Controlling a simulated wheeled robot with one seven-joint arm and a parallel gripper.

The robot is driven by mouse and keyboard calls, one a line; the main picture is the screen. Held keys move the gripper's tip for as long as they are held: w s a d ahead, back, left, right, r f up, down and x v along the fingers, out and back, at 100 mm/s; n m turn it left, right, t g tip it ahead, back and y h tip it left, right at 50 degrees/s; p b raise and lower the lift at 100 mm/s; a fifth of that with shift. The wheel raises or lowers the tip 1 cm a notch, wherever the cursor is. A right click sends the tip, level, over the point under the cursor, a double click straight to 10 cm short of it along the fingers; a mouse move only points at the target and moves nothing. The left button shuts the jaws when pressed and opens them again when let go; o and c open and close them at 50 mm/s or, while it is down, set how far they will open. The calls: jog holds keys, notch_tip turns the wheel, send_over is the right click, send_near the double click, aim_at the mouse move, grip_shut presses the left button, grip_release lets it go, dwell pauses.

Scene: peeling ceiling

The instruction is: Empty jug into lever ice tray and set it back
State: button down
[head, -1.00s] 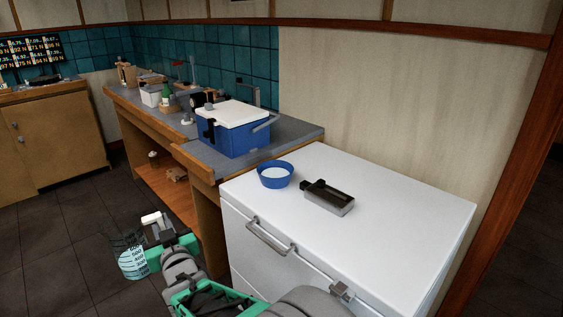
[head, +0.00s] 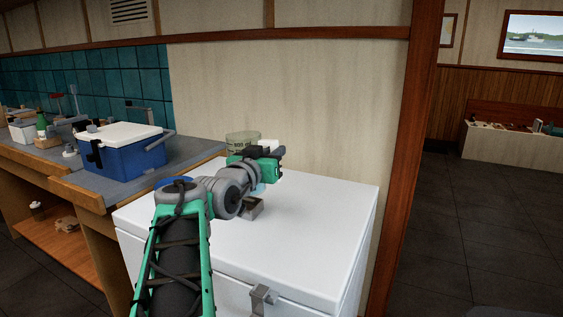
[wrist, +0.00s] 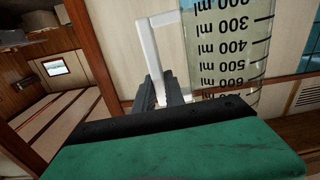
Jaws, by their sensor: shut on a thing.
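The clear jug (head: 242,139) with dark markings is held above the white chest's top, its rim upward, partly behind my arm. A light-blue patch shows below my gripper, seemingly its lower part with water. In the wrist view the jug (wrist: 230,45) fills the upper right, its markings inverted, and its pale handle (wrist: 152,45) runs between my fingers. My gripper (wrist: 161,92) is shut on that handle. The lever ice tray (head: 252,209) lies on the chest below my gripper; my wrist hides much of it. I cannot tell the exact gap between them.
A blue bowl (head: 174,183) on the white chest (head: 310,215) is mostly hidden by my arm. A blue cooler (head: 125,158) stands on the grey counter to the left. The wall is close behind the chest. The chest's right part is clear.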

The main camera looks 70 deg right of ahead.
jog(key=shift+s+d+r+g+p, duration=0.1)
jog(key=shift+s+r+g+p, duration=0.15)
jog(key=shift+s, duration=0.3)
jog(key=shift+s+r+g+p, duration=0.25)
jog(key=shift+s, duration=0.25)
jog(key=shift+n+p, duration=1.3)
jog(key=shift+p, duration=0.85)
jog(key=shift+w+r+n+p, duration=0.2)
jog(key=shift+n+p, duration=0.3)
jog(key=shift+p, duration=0.45)
jog(key=shift+f, duration=0.1)
